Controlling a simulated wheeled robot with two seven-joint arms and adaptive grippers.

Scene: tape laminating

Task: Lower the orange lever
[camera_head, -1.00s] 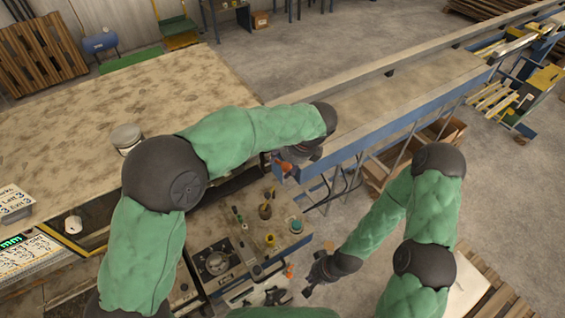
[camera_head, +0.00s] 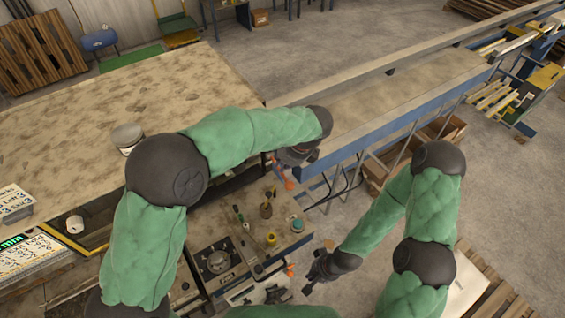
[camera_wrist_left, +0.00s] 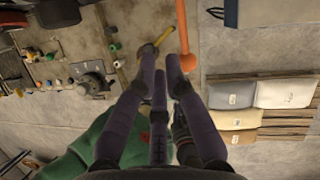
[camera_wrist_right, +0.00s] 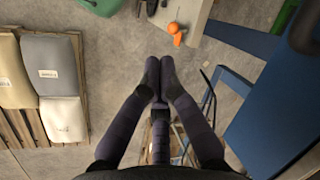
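The orange lever (camera_head: 289,184) hangs at the near end of the blue-sided conveyor, its round end tilted downward. In the left wrist view the lever's rod and ball end (camera_wrist_left: 187,62) are just right of the fingertips, touching or very close. My left gripper (camera_wrist_left: 164,60) has a small gap between its fingertips, with nothing seen between them; in the head view it (camera_head: 283,160) is partly hidden by its own wrist, beside the lever. My right gripper (camera_wrist_right: 160,64) is shut and empty; in the head view it (camera_head: 308,288) is low, right of the tool bench.
The conveyor (camera_head: 400,100) runs to the upper right. A large worktable (camera_head: 80,120) is at left. Boxes (camera_head: 385,175) stand below the conveyor.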

